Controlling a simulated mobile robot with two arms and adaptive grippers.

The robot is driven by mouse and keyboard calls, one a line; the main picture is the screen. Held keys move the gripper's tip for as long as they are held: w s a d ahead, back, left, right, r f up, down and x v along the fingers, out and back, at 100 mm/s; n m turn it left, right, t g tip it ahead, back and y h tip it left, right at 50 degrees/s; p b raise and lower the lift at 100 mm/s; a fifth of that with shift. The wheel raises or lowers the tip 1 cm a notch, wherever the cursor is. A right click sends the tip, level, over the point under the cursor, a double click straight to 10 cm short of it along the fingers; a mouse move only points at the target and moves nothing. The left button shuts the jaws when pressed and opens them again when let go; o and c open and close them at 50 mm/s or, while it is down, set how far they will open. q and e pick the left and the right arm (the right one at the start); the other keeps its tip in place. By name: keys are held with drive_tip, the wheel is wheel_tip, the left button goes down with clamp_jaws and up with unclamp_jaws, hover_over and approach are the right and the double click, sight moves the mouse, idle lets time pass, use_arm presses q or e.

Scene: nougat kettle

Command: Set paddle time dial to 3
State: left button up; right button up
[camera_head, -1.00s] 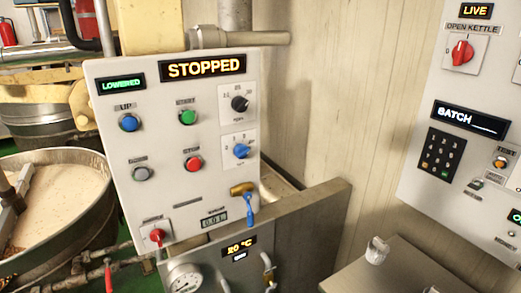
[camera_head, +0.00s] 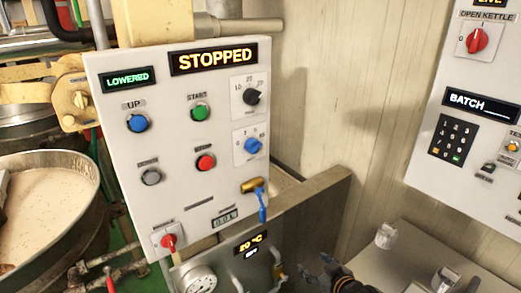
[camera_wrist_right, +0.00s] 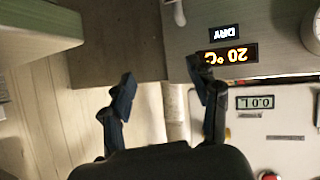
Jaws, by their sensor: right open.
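A grey-white control panel (camera_head: 117,205) stands at the centre left in the head view. On its right side are two dials. The upper one has a black knob (camera_head: 251,97); the lower one has a blue knob (camera_head: 253,146) with small numbers around it. Their captions are too small to read, so I cannot tell by label which is the paddle time dial. My right gripper (camera_head: 324,272) is at the lower middle, below and right of the dials, apart from the panel. In the wrist view its two fingers (camera_wrist_right: 163,88) are spread and empty. My left gripper is not in view.
The panel also has a "STOPPED" display (camera_head: 213,58), several push buttons, a red knob (camera_head: 168,241) and a blue-handled tap (camera_head: 262,205). A metal wall (camera_head: 320,205) stands right of the panel. A second panel (camera_head: 425,160) with a keypad is at right.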

drive_tip(key=w+a+r+n+t+y, duration=0.1)
drive_tip(key=w+a+r+y, duration=0.1)
drive_tip(key=r, duration=0.7)
drive_tip(key=w+a+r+n+t+y, duration=0.1)
drive_tip(key=w+a+r+n, duration=0.1)
drive_tip(key=r, duration=0.7)
drive_tip(key=n+t+y, duration=0.1)
drive_tip(key=n+y, duration=0.2)
drive_tip(key=y, duration=0.1)
approach(257, 148)
drive_tip(key=p+x, duration=0.4)
drive_tip(key=x, duration=0.3)
drive_tip(key=shift+w+a+r, duration=0.1)
drive_tip(key=shift+w, duration=0.1)
drive_tip(key=shift+w+a, duration=0.45)
drive_tip(key=shift+w, duration=0.15)
drive_tip(key=c, duration=1.2)
